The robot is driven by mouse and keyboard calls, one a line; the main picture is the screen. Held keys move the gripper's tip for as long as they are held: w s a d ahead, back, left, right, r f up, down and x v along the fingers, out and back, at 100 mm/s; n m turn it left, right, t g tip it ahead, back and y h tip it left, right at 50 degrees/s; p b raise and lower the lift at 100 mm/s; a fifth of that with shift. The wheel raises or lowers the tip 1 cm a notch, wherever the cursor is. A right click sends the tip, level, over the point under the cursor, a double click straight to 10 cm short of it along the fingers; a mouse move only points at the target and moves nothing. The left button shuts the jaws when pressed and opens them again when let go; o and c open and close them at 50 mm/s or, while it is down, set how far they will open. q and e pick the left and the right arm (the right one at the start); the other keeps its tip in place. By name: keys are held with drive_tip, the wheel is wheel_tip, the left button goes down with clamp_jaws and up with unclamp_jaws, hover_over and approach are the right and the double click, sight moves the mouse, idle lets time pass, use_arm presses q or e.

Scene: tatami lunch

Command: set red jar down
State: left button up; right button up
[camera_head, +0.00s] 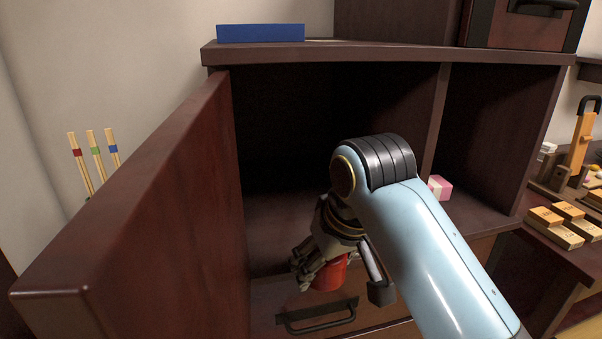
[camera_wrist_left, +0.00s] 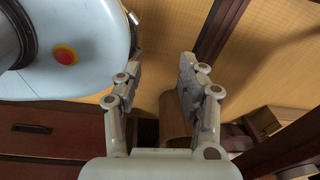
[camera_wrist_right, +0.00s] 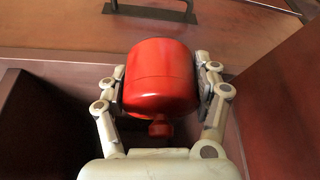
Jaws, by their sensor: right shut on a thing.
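The red jar (camera_wrist_right: 160,80) is between the two fingers of my right gripper (camera_wrist_right: 160,95) in the right wrist view. The gripper is shut on its sides, and a small red knob shows at its near end. In the head view the jar (camera_head: 330,274) shows partly under my right gripper (camera_head: 322,262), at the front of the cabinet's open left compartment (camera_head: 275,215). The fingers hide part of it, and I cannot tell whether it touches the shelf. My left gripper (camera_wrist_left: 158,85) is open and empty in the left wrist view, and is not in the head view.
An open cabinet door (camera_head: 150,210) stands left of the compartment. A drawer with a black handle (camera_head: 316,316) is below. A pink and white box (camera_head: 439,187) sits in the right compartment. A blue box (camera_head: 260,33) lies on top. Wooden blocks (camera_head: 555,227) are at the right.

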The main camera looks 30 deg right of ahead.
drive_tip(key=r+m+p, duration=0.1)
drive_tip(key=p, duration=0.1)
drive_tip(key=w+d+r+m+h+p, duration=0.1)
drive_tip(key=m+p, duration=0.1)
drive_tip(key=d+r+m+h+p, duration=0.1)
drive_tip(key=m+p, duration=0.1)
drive_tip(key=p, duration=0.1)
drive_tip(key=shift+w+r, duration=0.15)
drive_tip(key=shift+w, duration=0.15)
drive_tip(key=shift+w+d+m+g+h+p, duration=0.15)
drive_tip(key=shift+m+g+h+p, duration=0.2)
drive_tip(key=shift+m+p, duration=0.3)
drive_tip(key=shift+w+d, duration=0.15)
drive_tip(key=shift+w, duration=0.05)
drive_tip(key=w+d, duration=0.3)
drive_tip(key=w, duration=0.1)
drive_tip(key=w+d, duration=0.4)
drive_tip(key=w, duration=0.1)
drive_tip(key=w+d+b, duration=0.1)
drive_tip(key=w+d, duration=0.2)
drive_tip(key=w, duration=0.1)
drive_tip(key=shift+w+d+f, duration=0.25)
drive_tip(key=shift+w+d, duration=0.05)
drive_tip(key=shift+w, duration=0.1)
drive_tip(key=shift+f+b, duration=0.3)
drive_tip(key=shift+f, duration=1.4)
drive_tip(key=shift+f, duration=0.1)
drive_tip(key=o, duration=1.5)
drive_tip(key=shift+s, duration=0.1)
